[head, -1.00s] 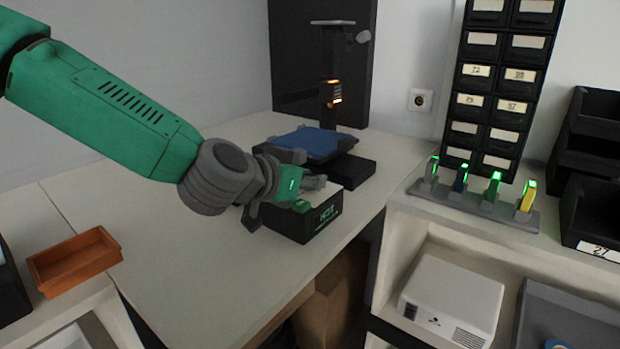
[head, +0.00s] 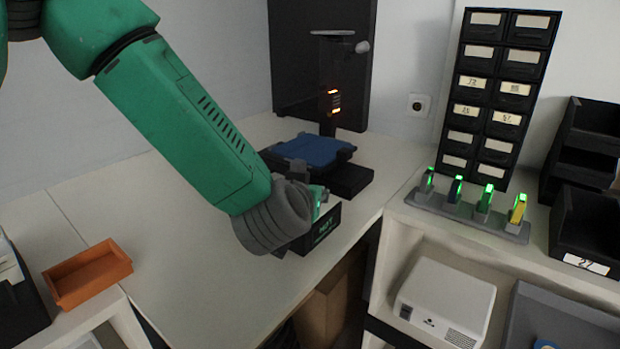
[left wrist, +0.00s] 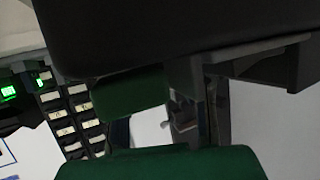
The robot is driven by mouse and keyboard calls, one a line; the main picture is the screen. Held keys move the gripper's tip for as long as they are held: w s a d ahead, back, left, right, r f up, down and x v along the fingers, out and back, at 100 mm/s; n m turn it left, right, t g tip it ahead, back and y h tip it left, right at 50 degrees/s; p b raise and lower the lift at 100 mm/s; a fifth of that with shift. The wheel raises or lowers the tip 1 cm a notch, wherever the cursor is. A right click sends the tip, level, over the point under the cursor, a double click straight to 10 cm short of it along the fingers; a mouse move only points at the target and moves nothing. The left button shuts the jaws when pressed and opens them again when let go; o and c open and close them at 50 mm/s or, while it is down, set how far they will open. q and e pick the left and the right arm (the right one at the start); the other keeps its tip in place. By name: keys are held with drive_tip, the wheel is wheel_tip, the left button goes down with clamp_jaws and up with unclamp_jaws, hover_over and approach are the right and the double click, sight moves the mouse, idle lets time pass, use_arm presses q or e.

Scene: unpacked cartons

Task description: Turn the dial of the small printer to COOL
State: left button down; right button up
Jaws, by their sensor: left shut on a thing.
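The small printer (head: 350,180) stands on the back of the bench, with a blue bed and a dark upright carrying orange lights. In front of it is a black box (head: 322,232) with green lettering, too blurred to read surely. My left gripper (head: 318,203) is at the top of this box, mostly hidden behind my own wrist. It is shut on the dial, which my wrist hides, so its setting cannot be read. In the left wrist view green gripper parts (left wrist: 130,92) show beneath a large dark shape. My right gripper is not in view.
An orange tray (head: 88,274) sits at the left. A charging rack (head: 470,213) with several green-lit devices, labelled drawers (head: 490,90) and black bins (head: 590,225) stand at the right. A white projector (head: 445,300) is on the lower shelf.

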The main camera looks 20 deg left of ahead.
use_arm(q)
drive_tip(key=n+y+p, duration=0.3)
drive_tip(key=p, duration=0.1)
drive_tip(key=shift+w+r+g+y, duration=0.1)
drive_tip(key=shift+r+g+y, duration=0.2)
drive_tip(key=shift+f+n+g+y+p, duration=0.15)
drive_tip(key=shift+n+g+y+p, duration=0.15)
drive_tip(key=shift+n+y+p, duration=0.35)
drive_tip(key=c, duration=1.5)
unclamp_jaws()
drive_tip(key=shift+c, duration=0.2)
drive_tip(key=shift+f, duration=0.1)
drive_tip(key=shift+d, duration=0.1)
drive_tip(key=shift+s+d, duration=0.15)
drive_tip(key=shift+s, duration=0.15)
drive_tip(key=v, duration=1.1)
